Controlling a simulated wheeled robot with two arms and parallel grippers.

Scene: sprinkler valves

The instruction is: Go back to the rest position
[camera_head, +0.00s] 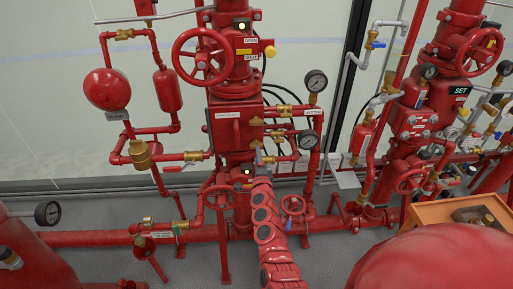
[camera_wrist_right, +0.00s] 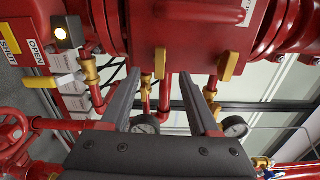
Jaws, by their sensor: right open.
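My right gripper (camera_wrist_right: 161,82) shows in the right wrist view, its two dark fingers spread wide with nothing between them. Beyond the fingertips is a red valve body (camera_wrist_right: 190,30) with brass fittings (camera_wrist_right: 229,66). I cannot tell whether the fingers touch anything; they look apart from the valve body. In the head view I cannot clearly make out the right gripper's fingers among the red pipework. My left gripper is in neither view.
The head view shows a red handwheel (camera_head: 201,57), a red bell (camera_head: 107,89), pressure gauges (camera_head: 316,81) and a second valve stack (camera_head: 415,117). An orange-brown box (camera_head: 433,213) stands at the right. Some grey floor (camera_head: 95,257) is bare at lower left.

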